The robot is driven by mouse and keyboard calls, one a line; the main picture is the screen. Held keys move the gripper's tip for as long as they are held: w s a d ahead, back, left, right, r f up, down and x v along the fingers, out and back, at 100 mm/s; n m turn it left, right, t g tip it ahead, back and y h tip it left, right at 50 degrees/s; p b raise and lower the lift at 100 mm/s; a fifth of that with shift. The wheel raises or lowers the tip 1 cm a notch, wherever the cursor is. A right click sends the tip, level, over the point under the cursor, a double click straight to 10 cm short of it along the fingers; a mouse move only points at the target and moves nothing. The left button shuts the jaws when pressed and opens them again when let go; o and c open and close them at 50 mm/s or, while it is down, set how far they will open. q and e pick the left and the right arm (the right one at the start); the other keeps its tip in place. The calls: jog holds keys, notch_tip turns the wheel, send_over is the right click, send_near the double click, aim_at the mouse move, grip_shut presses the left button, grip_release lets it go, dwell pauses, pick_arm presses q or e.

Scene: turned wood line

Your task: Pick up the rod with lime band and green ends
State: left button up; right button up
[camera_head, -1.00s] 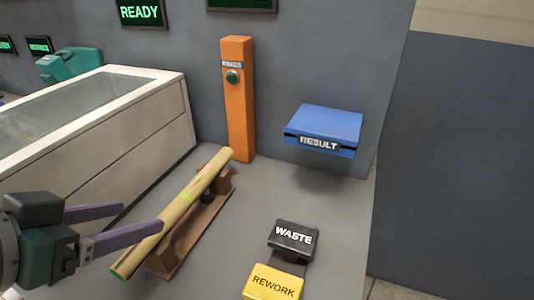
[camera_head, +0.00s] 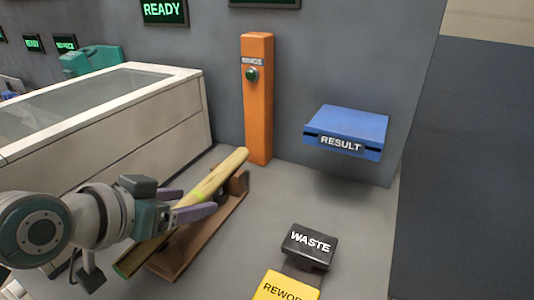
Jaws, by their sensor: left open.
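A pale wooden rod (camera_head: 229,172) with a lime band near its middle and a green near end lies slanted on a brown wooden stand (camera_head: 215,228). Its far end shows bare wood colour in this view. My left gripper (camera_head: 209,202) comes in from the left, its two purple fingers at the rod's middle, just near the lime band. The fingers are open, and part of the rod is hidden behind the gripper. I cannot tell whether the fingers touch the rod. My right gripper is not in view.
A white bin with a glassy top (camera_head: 120,110) stands at the left. An orange post (camera_head: 257,120) with a green button and a blue RESULT box (camera_head: 345,122) stand at the back. Black WASTE (camera_head: 308,246) and yellow REWORK (camera_head: 285,287) blocks are at the front right.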

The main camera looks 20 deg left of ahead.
pick_arm(q)
grip_shut()
dwell(0.6)
